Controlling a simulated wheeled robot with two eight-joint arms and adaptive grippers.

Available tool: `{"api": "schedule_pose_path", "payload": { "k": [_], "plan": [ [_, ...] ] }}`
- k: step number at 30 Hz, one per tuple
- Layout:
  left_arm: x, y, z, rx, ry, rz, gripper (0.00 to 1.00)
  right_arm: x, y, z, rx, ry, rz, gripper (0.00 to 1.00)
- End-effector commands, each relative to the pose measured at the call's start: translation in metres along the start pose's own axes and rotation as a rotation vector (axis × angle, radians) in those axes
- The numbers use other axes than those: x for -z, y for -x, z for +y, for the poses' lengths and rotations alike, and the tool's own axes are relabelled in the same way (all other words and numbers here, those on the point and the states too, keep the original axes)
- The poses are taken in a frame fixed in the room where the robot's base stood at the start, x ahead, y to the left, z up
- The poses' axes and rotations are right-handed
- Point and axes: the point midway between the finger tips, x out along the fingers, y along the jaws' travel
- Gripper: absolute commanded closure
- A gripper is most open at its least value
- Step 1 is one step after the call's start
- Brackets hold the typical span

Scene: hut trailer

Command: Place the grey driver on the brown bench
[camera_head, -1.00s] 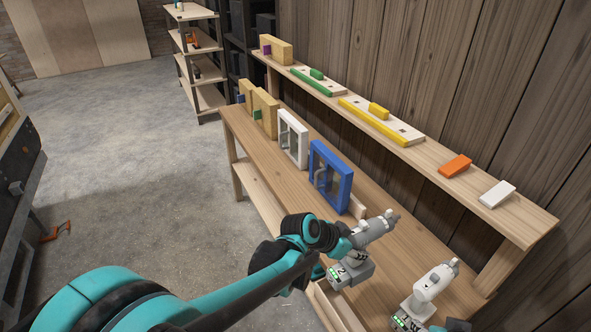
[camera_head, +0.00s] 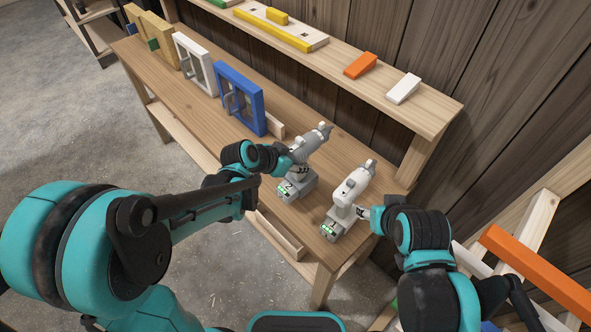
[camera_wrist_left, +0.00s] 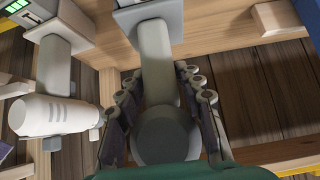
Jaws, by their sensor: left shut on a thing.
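The grey driver (camera_head: 315,140) stands upright, battery base marked "2" down, over the brown bench (camera_head: 190,100) near its front edge. I cannot tell whether its base touches the bench top. My left gripper (camera_head: 297,167) is shut on it. In the left wrist view the grey driver (camera_wrist_left: 156,60) lies between the finger pads (camera_wrist_left: 165,105). A lighter, white driver (camera_head: 352,190) stands just right of it, and also shows at the left of the left wrist view (camera_wrist_left: 55,115). My right gripper (camera_head: 370,214) is at the white driver's right side; its fingers are mostly hidden.
A blue frame (camera_head: 255,115), a white frame (camera_head: 195,62) and wooden blocks stand along the bench. A shelf (camera_head: 435,110) behind holds an orange block (camera_head: 361,65) and a white block (camera_head: 403,88). An orange bar (camera_head: 540,270) is at the right.

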Motion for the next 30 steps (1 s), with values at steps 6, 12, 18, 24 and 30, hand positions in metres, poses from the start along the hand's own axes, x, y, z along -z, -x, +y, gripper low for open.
{"api": "schedule_pose_path", "payload": {
  "k": [6,12,18,24,30],
  "plan": [
    [-0.011,-0.011,0.000,0.000,0.001,0.002,1.00,-0.003,-0.004,0.000,0.000,0.000,0.000,0.54],
    [-0.029,-0.029,0.000,0.001,0.001,0.002,1.00,-0.008,-0.011,0.000,0.000,0.000,0.000,0.54],
    [-0.029,-0.029,0.000,0.001,0.001,0.001,1.00,-0.007,-0.010,0.000,0.000,0.000,0.000,0.54],
    [-0.032,-0.032,0.000,0.000,0.000,0.000,0.61,-0.009,-0.013,0.000,0.000,0.000,0.000,0.54],
    [-0.031,-0.031,0.000,0.000,0.000,0.000,0.41,-0.009,-0.012,0.000,0.000,0.000,0.000,0.54]
  ]
}}
